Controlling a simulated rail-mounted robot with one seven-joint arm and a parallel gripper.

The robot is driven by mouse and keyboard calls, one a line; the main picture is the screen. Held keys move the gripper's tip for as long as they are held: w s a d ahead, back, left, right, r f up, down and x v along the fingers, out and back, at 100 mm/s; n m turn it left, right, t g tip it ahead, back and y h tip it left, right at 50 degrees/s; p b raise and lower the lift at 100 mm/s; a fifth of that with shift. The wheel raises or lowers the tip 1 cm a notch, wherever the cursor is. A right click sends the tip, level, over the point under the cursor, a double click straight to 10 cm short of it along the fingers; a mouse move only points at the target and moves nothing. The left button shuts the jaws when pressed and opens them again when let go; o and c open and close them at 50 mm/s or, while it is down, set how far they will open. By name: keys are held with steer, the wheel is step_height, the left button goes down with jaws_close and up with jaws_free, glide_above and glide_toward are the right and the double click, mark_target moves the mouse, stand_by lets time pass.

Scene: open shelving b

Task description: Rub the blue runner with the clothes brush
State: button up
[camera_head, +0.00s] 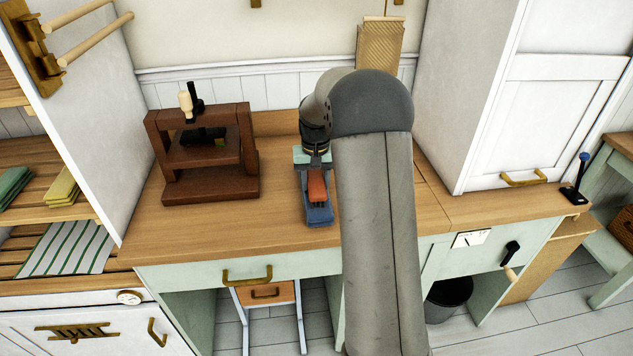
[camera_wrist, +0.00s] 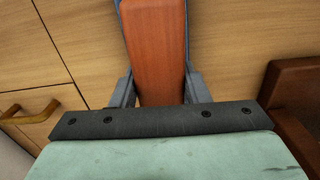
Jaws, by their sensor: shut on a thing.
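The clothes brush (camera_head: 317,186) has an orange-brown wooden back, which also fills the top middle of the wrist view (camera_wrist: 155,45). My gripper (camera_wrist: 160,92) is shut on the brush, with one grey finger on each side of it. The blue runner (camera_head: 319,216) lies on the wooden worktop, and its near end shows just beyond the brush. The brush is over the runner and hides much of it. Whether the bristles touch the cloth cannot be seen.
A dark brown wooden press (camera_head: 205,190) stands on the worktop (camera_head: 250,222) to the left. A white cabinet (camera_head: 530,110) stands to the right. A ridged wooden board (camera_head: 380,45) is at the back wall. The worktop between press and runner is clear.

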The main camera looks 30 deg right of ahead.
mark_target(317, 184)
steer(key=shift+w+d+r+p, duration=0.1)
steer(key=shift+w+d+p, duration=0.45)
steer(key=shift+w, duration=0.7)
steer(key=shift+w+d+f+p, duration=0.1)
steer(key=shift+w+d+p, duration=0.15)
steer(key=shift+w+p, duration=0.75)
steer(key=shift+w+d+r+p, duration=0.1)
steer(key=shift+w+d+p, duration=0.35)
steer(key=shift+w, duration=1)
steer(key=shift+s+a+f+b, duration=0.1)
steer(key=shift+s+f+b, duration=0.1)
steer(key=shift+b, duration=0.2)
steer(key=shift+s+a+b, duration=0.5)
steer(key=shift+s+b, duration=0.25)
steer(key=shift+s, duration=0.7)
steer(key=shift+s+a+b, duration=0.45)
steer(key=shift+s+b, duration=0.25)
steer(key=shift+s, duration=0.75)
steer(key=shift+s+a+b, duration=0.5)
steer(key=shift+s+b, duration=0.25)
steer(key=shift+s, duration=0.7)
steer(key=r+p, duration=0.1)
steer(key=s+r, duration=0.1)
steer(key=r, duration=0.1)
steer(key=shift+a+r+p, duration=0.1)
steer(key=shift+r+p, duration=0.15)
steer(key=shift+p, duration=0.1)
steer(key=shift+w+r+p, duration=0.1)
steer(key=shift+r+p, duration=1.55)
steer(key=shift+r, duration=0.8)
